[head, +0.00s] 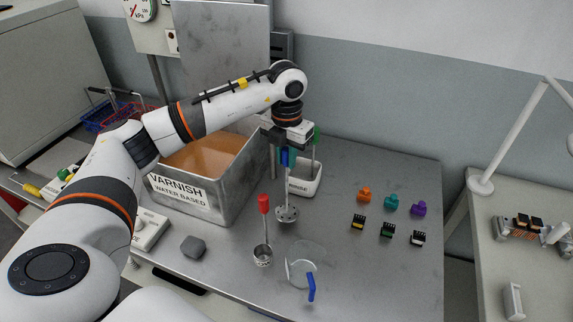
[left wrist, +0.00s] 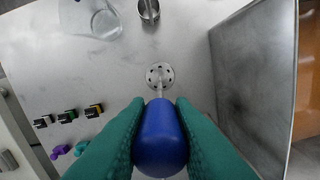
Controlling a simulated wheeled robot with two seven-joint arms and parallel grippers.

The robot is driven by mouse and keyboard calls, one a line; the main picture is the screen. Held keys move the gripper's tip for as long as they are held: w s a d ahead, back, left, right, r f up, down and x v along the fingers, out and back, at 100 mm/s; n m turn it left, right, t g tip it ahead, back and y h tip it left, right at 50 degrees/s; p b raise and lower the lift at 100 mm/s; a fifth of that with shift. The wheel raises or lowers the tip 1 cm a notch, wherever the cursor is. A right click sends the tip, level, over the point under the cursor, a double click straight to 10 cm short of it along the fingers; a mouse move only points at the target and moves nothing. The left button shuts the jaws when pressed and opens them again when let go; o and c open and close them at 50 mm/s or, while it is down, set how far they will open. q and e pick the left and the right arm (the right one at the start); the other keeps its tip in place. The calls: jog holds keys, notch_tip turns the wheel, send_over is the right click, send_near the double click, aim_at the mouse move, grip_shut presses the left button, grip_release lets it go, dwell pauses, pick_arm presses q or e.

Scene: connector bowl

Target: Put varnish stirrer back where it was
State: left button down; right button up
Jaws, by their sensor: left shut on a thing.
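My left gripper (head: 287,160) is shut on the blue handle of the varnish stirrer (head: 286,213), which hangs upright with its perforated metal disc at the bottom. In the left wrist view the green fingers (left wrist: 160,140) press on both sides of the handle, and the stirrer's disc (left wrist: 160,75) shows beyond it over bare table. The gripper is right of the open metal varnish tank (head: 182,196) of orange liquid and in front of the white rinse container (head: 305,187). The disc appears above the table; its exact height is unclear. My right gripper is not in view.
A metal cup (head: 262,257) holds a red-handled tool (head: 264,204). Nearby is a clear beaker (head: 302,266) with a blue handle. A green-handled tool (head: 316,136) stands at the rinse container. Several small coloured connectors lie at the right. A grey block (head: 193,246) lies front left.

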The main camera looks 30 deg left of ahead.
aim_at(287, 164)
pick_arm(q)
notch_tip(287, 164, down, 3)
jog(key=shift+r+p, duration=0.1)
jog(key=shift+p, duration=0.2)
jog(key=shift+f, duration=0.25)
jog(key=c, duration=1.3)
grip_release()
jog(key=shift+r, duration=0.1)
jog(key=shift+o, duration=0.2)
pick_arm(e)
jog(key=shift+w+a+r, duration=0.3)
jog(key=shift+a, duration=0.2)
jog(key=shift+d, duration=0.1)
pick_arm(q)
jog(key=shift+r, duration=0.25)
jog(key=shift+r+b, duration=0.35)
jog(key=shift+r, duration=0.05)
notch_tip(287, 164, up, 11)
jog(key=shift+b, duration=1.25)
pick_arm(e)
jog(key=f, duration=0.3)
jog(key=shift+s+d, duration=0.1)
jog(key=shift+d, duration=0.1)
